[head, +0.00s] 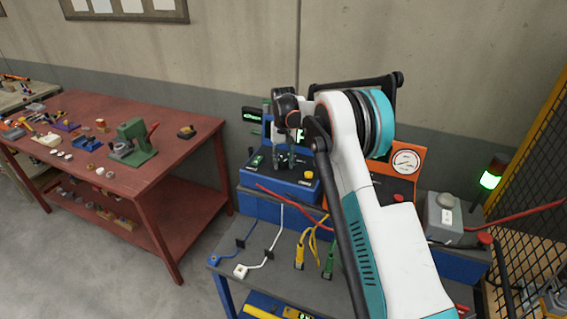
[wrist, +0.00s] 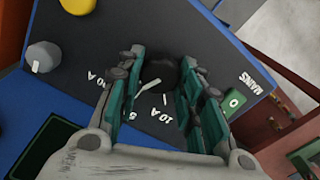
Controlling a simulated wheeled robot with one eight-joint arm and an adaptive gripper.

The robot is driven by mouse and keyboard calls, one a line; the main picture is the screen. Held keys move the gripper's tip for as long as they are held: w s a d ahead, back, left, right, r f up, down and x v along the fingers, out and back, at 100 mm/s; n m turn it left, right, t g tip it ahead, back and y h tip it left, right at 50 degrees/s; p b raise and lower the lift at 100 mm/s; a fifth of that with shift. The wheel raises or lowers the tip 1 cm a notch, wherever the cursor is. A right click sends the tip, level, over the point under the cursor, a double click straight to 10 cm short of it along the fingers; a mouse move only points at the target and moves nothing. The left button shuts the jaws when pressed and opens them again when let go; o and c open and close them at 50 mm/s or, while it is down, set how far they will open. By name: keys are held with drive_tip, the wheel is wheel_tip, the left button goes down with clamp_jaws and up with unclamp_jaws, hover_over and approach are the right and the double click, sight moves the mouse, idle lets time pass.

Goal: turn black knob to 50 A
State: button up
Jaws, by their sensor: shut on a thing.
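The black knob (wrist: 160,72) is on the dark top panel of a blue box and sits between my gripper's fingers (wrist: 161,64) in the wrist view. The teal pads close on it from both sides. A short white line, seemingly its pointer, shows at its lower edge. Upside-down marks on the panel read 10 A below the knob and a label ending in "0 A" at left, its first digit unclear. In the head view my gripper (head: 284,152) reaches down to the blue box (head: 288,182) and hides the knob.
A grey knob (wrist: 43,57) and a green switch (wrist: 234,102) near a MAINS label flank the black knob. An orange gauge box (head: 404,162) and a grey box (head: 445,215) stand to the right. Cables lie on the bench in front. A red table (head: 190,150) stands left.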

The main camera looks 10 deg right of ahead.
sight(284, 161)
drive_tip(key=shift+n+b, duration=0.5)
drive_tip(key=shift+n, duration=1.4)
drive_tip(key=o, duration=1.1)
drive_tip(key=shift+c, duration=0.2)
drive_tip(key=shift+r, duration=0.1)
wheel_tip(284, 161, up, 12)
